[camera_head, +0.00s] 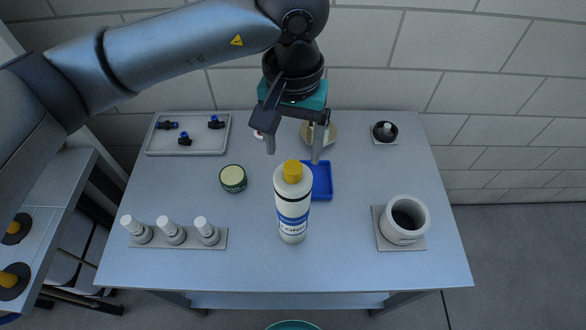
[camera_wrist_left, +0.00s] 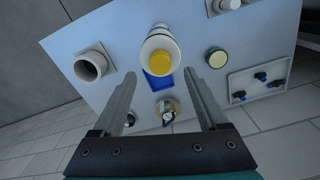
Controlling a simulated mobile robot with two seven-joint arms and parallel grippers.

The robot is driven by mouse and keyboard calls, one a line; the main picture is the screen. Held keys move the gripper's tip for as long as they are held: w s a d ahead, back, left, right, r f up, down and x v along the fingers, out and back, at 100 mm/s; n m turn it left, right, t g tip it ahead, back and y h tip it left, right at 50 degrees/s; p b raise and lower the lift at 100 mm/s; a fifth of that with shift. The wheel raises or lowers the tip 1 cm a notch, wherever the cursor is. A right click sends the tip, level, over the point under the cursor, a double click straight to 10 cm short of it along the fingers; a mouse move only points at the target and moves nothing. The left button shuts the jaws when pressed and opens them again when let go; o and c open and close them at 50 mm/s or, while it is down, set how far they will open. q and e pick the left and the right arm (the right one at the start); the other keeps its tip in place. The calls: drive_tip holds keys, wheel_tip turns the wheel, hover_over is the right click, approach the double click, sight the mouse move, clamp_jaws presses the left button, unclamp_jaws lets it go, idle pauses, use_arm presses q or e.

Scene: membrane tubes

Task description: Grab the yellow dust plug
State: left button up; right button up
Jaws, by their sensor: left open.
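The yellow dust plug (camera_head: 292,171) sits on top of an upright white cylinder (camera_head: 292,208) with a blue label and a dark band, at the middle of the table. My left gripper (camera_head: 293,156) is open and empty, pointing down at the far side of the plug, apart from it. In the left wrist view the plug (camera_wrist_left: 161,62) appears between the two finger tips, beyond them. The cylinder (camera_wrist_left: 160,38) shows partly behind it. My right gripper is in neither view.
A blue tray (camera_head: 321,184) lies just behind the cylinder. A green-rimmed round tin (camera_head: 233,178) stands to its left, white-capped bottles (camera_head: 170,231) at front left, a grey tray with fittings (camera_head: 170,147) at back left, a white pot (camera_head: 404,220) at right.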

sight(293, 166)
use_arm(q)
wheel_tip(293, 166, down, 4)
drive_tip(key=shift+f+p, duration=0.1)
drive_tip(key=shift+p, duration=0.8)
drive_tip(key=shift+f, duration=0.4)
clamp_jaws()
